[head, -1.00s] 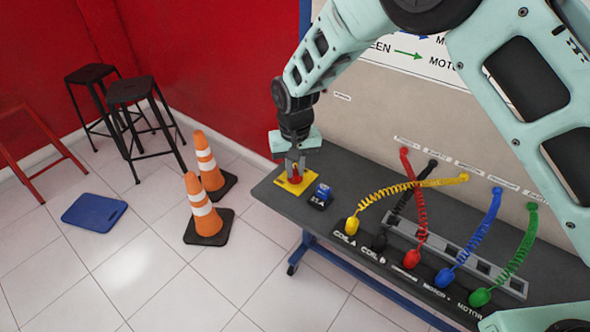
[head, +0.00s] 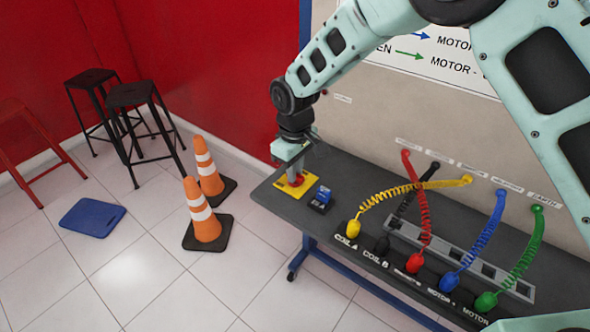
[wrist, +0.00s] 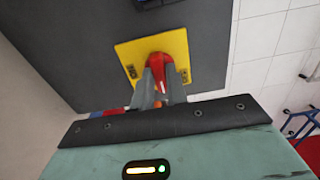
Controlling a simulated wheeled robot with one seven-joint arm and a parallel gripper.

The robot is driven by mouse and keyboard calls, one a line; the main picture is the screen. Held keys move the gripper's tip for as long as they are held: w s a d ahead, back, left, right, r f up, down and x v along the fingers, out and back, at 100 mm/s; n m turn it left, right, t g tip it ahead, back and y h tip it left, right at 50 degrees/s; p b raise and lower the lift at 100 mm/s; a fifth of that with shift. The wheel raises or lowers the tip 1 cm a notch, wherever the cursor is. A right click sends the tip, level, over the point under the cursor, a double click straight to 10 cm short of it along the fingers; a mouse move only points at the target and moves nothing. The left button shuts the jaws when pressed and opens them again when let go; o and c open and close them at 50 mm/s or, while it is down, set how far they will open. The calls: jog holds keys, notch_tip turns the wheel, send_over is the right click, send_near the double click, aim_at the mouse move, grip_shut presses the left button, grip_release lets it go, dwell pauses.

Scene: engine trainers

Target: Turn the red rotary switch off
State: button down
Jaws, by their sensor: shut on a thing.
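The red rotary switch (head: 301,182) sits on a yellow plate (head: 287,191) at the left end of the dark bench. My gripper (head: 298,172) reaches down onto it from above. In the wrist view the red switch (wrist: 160,72) shows between the two grey fingers of my gripper (wrist: 158,88), which are shut on its handle. The handle has a small white mark. The yellow plate (wrist: 132,55) has small dark labels at its left and right sides, too small to read. The fingers hide part of the handle.
A blue device (head: 322,198) stands on the bench right beside the yellow plate. Coiled yellow, black, red, blue and green cables (head: 422,212) run from the wall panel to plugs on the bench. Orange cones (head: 205,212), stools and a blue mat (head: 92,217) are on the floor at left.

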dwell(0.5)
jog(key=c, duration=1.4)
grip_release()
notch_tip(320, 180, up, 18)
jog(key=b, duration=0.2)
jog(key=shift+f+b, duration=0.25)
jog(key=shift+b, duration=0.15)
jog(key=s+d+f, duration=0.1)
jog(key=s+d, duration=0.3)
jog(key=s, duration=0.6)
jog(key=s+d+f+m, duration=0.1)
jog(key=s+d, duration=0.3)
jog(key=s, duration=0.6)
jog(key=s+d+f+m, duration=0.1)
jog(key=s+d, duration=0.4)
jog(key=s, duration=0.5)
jog(key=shift+s+f+y, duration=0.3)
jog(key=shift+s+f, duration=0.05)
jog(key=shift+f, duration=0.1)
